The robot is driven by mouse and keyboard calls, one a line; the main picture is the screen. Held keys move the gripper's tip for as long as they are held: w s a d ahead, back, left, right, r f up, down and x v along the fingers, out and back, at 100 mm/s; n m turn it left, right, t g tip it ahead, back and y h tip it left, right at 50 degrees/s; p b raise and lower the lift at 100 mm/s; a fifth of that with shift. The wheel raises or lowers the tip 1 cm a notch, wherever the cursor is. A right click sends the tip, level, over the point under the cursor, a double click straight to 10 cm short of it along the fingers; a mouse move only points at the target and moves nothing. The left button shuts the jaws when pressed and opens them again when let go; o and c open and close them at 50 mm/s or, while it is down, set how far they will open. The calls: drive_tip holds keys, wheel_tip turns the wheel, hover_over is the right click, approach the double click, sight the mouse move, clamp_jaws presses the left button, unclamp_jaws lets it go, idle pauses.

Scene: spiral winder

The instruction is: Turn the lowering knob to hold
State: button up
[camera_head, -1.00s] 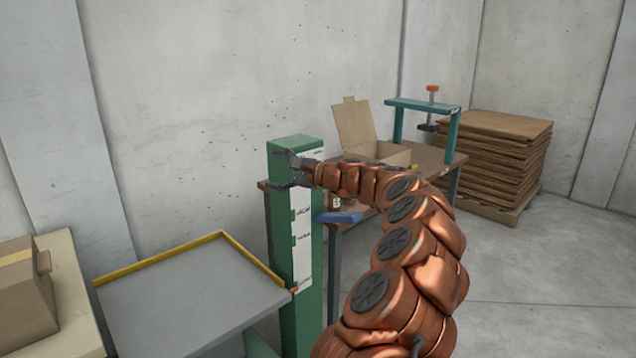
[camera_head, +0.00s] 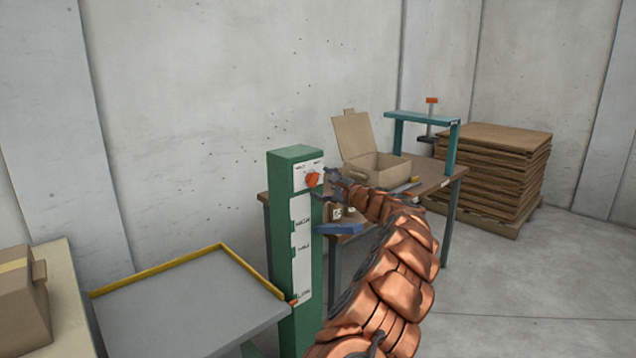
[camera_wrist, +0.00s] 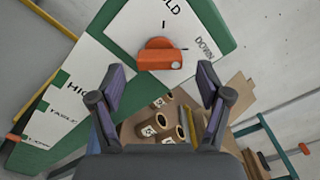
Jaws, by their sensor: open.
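The lowering knob (camera_head: 313,179) is orange-red and sits near the top of the white panel on the green post (camera_head: 292,155). In the wrist view the knob (camera_wrist: 160,55) lies ahead of the fingers, with the panel marks "OLD" and "DOWN" near it; the rest of the first word is cut off. My gripper (camera_head: 324,184) is just right of the knob in the head view. In the wrist view my gripper (camera_wrist: 161,80) is open, its fingers apart and nothing between them. The knob appears clear of both fingers.
A workbench (camera_head: 432,182) behind the post holds an open cardboard box (camera_head: 378,166) and a teal frame (camera_head: 452,140). Brown rolls (camera_wrist: 165,115) lie beyond the fingers. A blue tray (camera_head: 340,229) is right of the post. A grey table (camera_head: 190,300) stands to its left.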

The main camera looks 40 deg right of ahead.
sight(313, 179)
drive_tip(key=shift+w, duration=1.15)
drive_tip(key=shift+f, duration=0.1)
drive_tip(key=c, duration=1.2)
